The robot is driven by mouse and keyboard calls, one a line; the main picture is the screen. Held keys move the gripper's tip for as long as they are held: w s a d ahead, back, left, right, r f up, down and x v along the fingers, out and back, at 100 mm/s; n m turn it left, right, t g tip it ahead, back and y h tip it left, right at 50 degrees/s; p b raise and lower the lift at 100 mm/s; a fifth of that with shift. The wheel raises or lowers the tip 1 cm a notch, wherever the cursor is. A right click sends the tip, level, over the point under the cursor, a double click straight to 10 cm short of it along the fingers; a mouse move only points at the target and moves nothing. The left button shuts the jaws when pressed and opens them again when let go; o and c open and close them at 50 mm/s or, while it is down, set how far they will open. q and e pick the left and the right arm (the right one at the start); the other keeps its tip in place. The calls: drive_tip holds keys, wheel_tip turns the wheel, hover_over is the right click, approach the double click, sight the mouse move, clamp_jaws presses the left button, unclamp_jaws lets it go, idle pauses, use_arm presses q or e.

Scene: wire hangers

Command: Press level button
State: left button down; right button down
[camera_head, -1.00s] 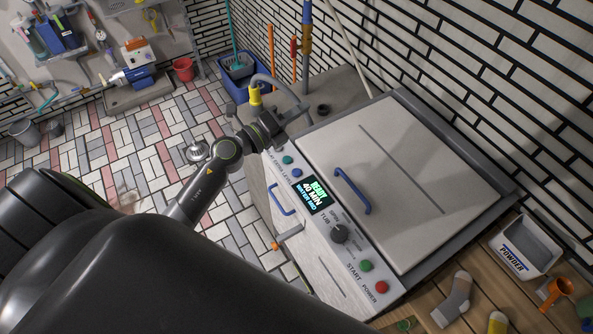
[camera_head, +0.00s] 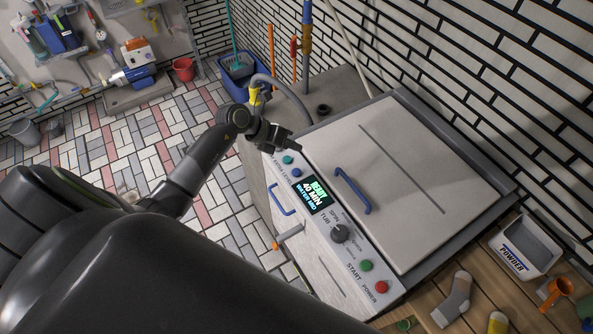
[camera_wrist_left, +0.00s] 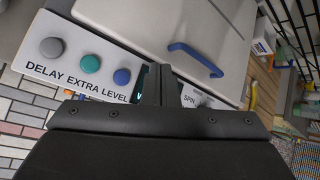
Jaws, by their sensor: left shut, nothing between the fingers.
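The blue level button (camera_wrist_left: 122,76) sits on the washer's control panel, at the right end of a row with the teal extra button (camera_wrist_left: 90,64) and the grey delay button (camera_wrist_left: 52,47). In the head view the blue button (camera_head: 297,173) and teal button (camera_head: 288,160) show on the panel. The display (camera_head: 313,194) reads READY, 40 MIN and a water line that looks like MID. My left gripper (camera_head: 296,147) is shut and empty above the panel's upper end. In the left wrist view its fingertips (camera_wrist_left: 158,80) appear just right of the blue button, over the display. Contact cannot be seen. My right gripper is out of view.
The washer lid (camera_head: 400,180) is closed, with a blue handle (camera_head: 352,192) near the panel. A knob (camera_head: 340,233), green start button (camera_head: 366,265) and red power button (camera_head: 382,287) lie lower on the panel. A grey hose (camera_head: 285,85) rises behind the gripper.

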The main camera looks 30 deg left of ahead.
sight(293, 172)
use_arm(q)
drive_tip(key=shift+f, duration=0.1)
wheel_tip(293, 172, down, 9)
drive_tip(key=b, duration=0.7)
idle(2.0)
drive_tip(key=shift+f+b, duration=0.2)
drive_tip(key=shift+b, duration=0.25)
drive_tip(key=shift+f+b, duration=0.35)
drive_tip(key=shift+f, duration=0.1)
idle(0.4)
drive_tip(key=shift+r, duration=0.2)
drive_tip(key=shift+r+p, duration=0.65)
drive_tip(key=shift+p, duration=0.05)
drive_tip(key=shift+r, duration=0.1)
